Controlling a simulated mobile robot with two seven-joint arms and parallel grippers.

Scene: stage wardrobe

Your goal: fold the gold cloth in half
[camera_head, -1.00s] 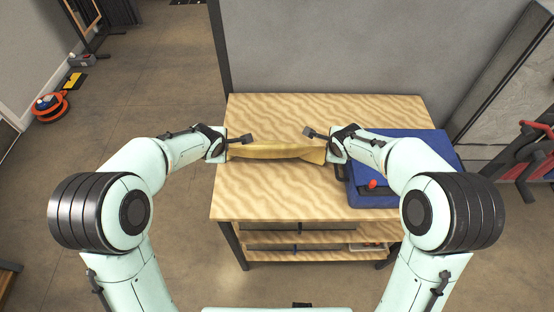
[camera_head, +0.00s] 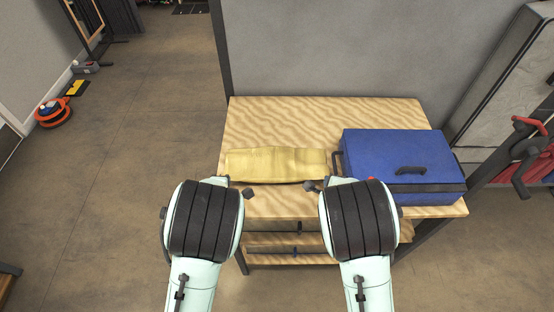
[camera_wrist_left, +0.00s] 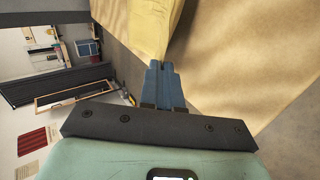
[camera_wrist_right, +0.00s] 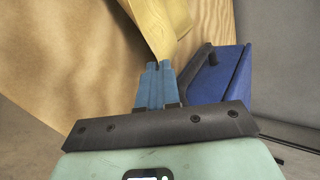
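The gold cloth (camera_head: 276,163) lies as a wide, short strip across the left middle of the wooden table, its near edge slightly curled. My left gripper (camera_head: 229,181) is at its near left corner. In the left wrist view the blue fingers (camera_wrist_left: 162,68) are together, with the cloth (camera_wrist_left: 150,25) narrowing to their tips. My right gripper (camera_head: 326,181) is at the near right corner. In the right wrist view its fingers (camera_wrist_right: 158,68) are also together at the cloth's corner (camera_wrist_right: 163,30). The layers inside the cloth are hidden.
A blue case (camera_head: 395,155) with dark handles stands on the table's right side, close to the cloth's right end and my right gripper. The wooden table top (camera_head: 300,115) is bare behind the cloth. A grey panel (camera_head: 330,50) rises behind the table.

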